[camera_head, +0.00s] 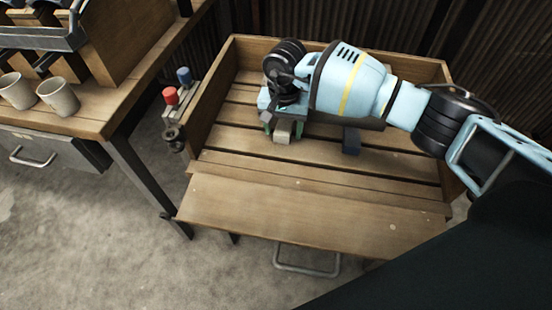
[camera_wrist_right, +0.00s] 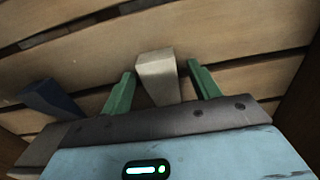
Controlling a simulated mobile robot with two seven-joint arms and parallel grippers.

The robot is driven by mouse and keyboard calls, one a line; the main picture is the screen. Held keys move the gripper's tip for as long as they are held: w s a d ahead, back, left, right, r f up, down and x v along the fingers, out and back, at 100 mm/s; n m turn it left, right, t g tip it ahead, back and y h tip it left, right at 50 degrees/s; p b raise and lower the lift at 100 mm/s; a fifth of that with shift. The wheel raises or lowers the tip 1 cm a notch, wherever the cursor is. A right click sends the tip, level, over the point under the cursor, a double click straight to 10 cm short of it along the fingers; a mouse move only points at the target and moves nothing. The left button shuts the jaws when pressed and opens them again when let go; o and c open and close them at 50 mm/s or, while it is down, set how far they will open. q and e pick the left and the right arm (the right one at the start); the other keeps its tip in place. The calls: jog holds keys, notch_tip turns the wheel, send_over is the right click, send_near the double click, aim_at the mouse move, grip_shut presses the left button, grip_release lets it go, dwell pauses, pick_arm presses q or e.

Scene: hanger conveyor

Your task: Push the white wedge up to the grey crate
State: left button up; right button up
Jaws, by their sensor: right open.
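The white wedge (camera_head: 283,133) is a small pale block on the slatted wooden surface. It also shows in the right wrist view (camera_wrist_right: 158,78). My right gripper (camera_head: 283,122) is open over the far side of the wedge. My left gripper is not in view.
A dark blue block (camera_head: 351,141) stands right of the wedge and also shows in the wrist view (camera_wrist_right: 50,100). Wooden side walls bound the workbench (camera_head: 310,205), whose front is clear. Red (camera_head: 170,96) and blue knobs stand outside left; a table with cups (camera_head: 58,97) is farther left.

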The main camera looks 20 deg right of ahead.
notch_tip(320, 180, up, 6)
jog(key=shift+r+p, duration=0.25)
jog(key=shift+p, duration=0.3)
jog(key=shift+r, duration=0.7)
